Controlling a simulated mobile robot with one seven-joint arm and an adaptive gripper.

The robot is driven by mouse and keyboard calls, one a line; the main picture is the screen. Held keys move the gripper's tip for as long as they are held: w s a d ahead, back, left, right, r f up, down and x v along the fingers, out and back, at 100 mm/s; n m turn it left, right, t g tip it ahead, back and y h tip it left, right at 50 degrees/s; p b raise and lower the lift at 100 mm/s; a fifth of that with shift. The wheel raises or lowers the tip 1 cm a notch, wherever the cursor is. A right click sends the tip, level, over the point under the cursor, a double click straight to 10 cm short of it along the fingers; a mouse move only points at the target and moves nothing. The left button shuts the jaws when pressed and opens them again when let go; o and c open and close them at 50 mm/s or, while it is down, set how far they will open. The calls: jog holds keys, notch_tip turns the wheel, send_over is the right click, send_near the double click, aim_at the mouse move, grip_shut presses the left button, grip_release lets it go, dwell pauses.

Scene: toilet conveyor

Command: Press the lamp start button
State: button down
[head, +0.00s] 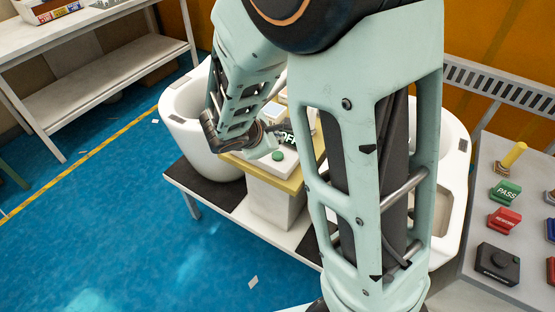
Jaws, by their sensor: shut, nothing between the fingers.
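A small round green button (278,155) sits on a pale box (286,167) on the yellow-topped stand between two white toilets. I cannot tell from its marking whether it is the lamp start button. A dark label reading "OFF" (288,138) shows just behind it, partly covered by my arm. My gripper (268,151) is shut and empty, just left of the green button. Whether its tip touches the button or hovers beside it is unclear. My large forearm hides the right part of the stand.
A white toilet (184,125) stands left of the stand, and another toilet (452,190) is partly behind my arm. A panel (475,245) at the right carries PASS, red and black controls. A shelf table (115,70) is at upper left; blue floor is open at lower left.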

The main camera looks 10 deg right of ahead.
aim_at(277, 156)
jog(key=shift+f+b, duration=1.15)
jog(key=shift+f, duration=0.3)
jog(key=shift+f, duration=0.15)
jog(key=shift+f+b, duration=0.25)
jog(key=shift+b, duration=0.3)
jog(key=shift+f+b, duration=0.55)
jog(key=shift+b, duration=0.1)
dwell(0.7)
jog(key=shift+r, duration=0.1)
jog(key=shift+r+p, duration=0.7)
jog(key=shift+r, duration=0.15)
jog(key=shift+r, duration=0.1)
notch_tip(277, 156, up, 5)
jog(key=p, duration=0.4)
